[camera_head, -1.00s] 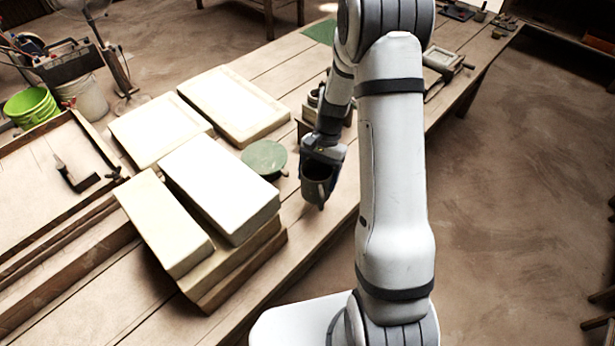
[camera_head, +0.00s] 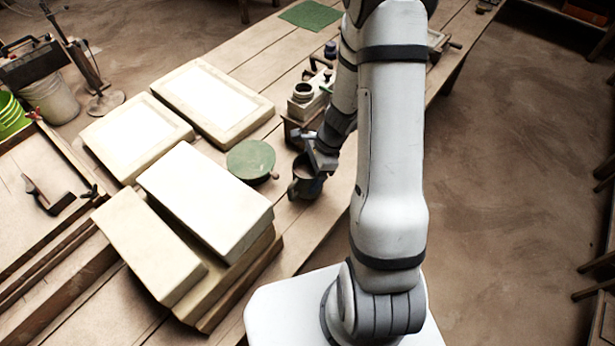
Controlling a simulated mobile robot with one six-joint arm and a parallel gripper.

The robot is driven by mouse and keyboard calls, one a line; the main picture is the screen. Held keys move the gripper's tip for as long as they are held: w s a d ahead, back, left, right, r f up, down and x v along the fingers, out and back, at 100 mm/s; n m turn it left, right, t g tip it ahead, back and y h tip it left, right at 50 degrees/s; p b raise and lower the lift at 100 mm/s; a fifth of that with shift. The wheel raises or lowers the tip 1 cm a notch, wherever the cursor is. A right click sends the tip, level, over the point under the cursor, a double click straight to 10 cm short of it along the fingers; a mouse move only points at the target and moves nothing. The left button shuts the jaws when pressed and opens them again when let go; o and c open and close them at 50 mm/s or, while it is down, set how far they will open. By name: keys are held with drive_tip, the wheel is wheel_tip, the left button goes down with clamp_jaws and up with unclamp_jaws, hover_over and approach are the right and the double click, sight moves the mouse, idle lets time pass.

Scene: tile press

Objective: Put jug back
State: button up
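The dark grey jug (camera_head: 303,187) is near the right edge of the wooden bench, just right of the green round disc (camera_head: 250,160). It looks upright, with its open top facing up. My gripper (camera_head: 317,162) is at the jug's upper right side, against or very close to its rim. The fingers are small and dark and partly merge with the jug, so I cannot tell whether they grip it. I also cannot tell whether the jug's base touches the bench.
Pale slabs (camera_head: 205,190) are stacked left of the disc, with two framed tiles (camera_head: 213,103) behind. A small press-like device (camera_head: 305,100) stands just behind the jug. A green mat (camera_head: 310,14) lies at the far end. Bare planks (camera_head: 318,222) lie in front of the jug.

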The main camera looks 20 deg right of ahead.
drive_tip(key=shift+f, duration=1)
drive_tip(key=shift+f, duration=0.15)
drive_tip(key=o, duration=1.6)
drive_tip(key=shift+o, duration=0.2)
